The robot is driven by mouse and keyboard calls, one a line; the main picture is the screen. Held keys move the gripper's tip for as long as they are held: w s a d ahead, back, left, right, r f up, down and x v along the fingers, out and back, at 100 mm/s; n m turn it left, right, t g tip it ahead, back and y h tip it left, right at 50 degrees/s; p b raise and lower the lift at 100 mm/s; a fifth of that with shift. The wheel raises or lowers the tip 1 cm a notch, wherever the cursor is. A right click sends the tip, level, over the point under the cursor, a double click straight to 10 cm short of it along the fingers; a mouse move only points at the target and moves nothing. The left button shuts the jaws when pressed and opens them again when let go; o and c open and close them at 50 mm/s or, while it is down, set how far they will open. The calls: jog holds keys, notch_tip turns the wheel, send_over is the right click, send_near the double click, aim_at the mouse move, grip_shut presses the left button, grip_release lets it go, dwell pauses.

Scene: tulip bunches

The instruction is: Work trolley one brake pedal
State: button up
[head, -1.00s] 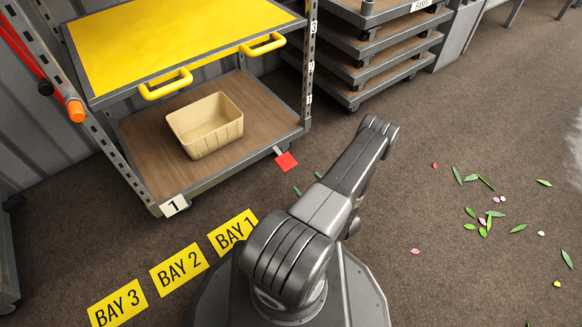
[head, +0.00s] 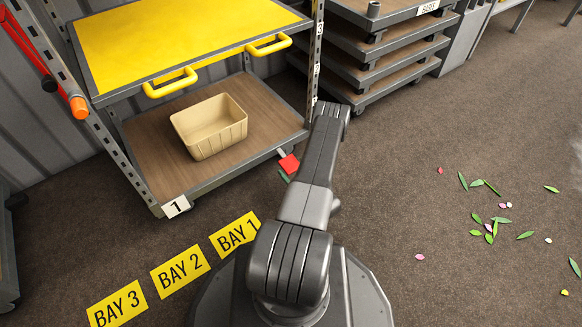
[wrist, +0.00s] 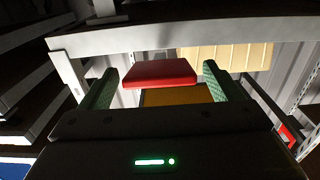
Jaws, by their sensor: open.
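Trolley one (head: 176,206), with a yellow top, wooden lower shelf and a "1" plate, stands at the left in the head view. Its red brake pedal (head: 288,163) sticks out low from the right end of its front edge. In the wrist view the red pedal (wrist: 160,73) lies between and just beyond the two green-padded fingers of my gripper (wrist: 160,85). The fingers are spread with gaps on both sides of the pedal; I see no clear contact. In the head view my arm hides most of the gripper.
A beige crate (head: 209,127) sits on the trolley's lower shelf. A rack post (head: 316,50) rises at the trolley's right corner. Stacked dollies (head: 385,72) stand behind. Yellow bay labels (head: 180,271) mark the floor. Petals and leaves (head: 490,225) litter the open floor at right.

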aim_at(283, 154)
jog(key=shift+x, duration=1.05)
jog(key=c, duration=1.4)
notch_tip(283, 154, up, 2)
jog(key=shift+r+g+h+p, duration=0.1)
jog(key=shift+g+h+p, duration=0.5)
jog(key=shift+p, duration=0.5)
jog(key=shift+r+g+h+p, duration=0.4)
jog(key=shift+r+g+p, duration=0.15)
jog(key=shift+g+p, duration=0.25)
jog(key=shift+w+a+r+g+h+p, duration=0.1)
jog(key=shift+r+g+h+p, duration=0.25)
jog(key=shift+g+h, duration=0.2)
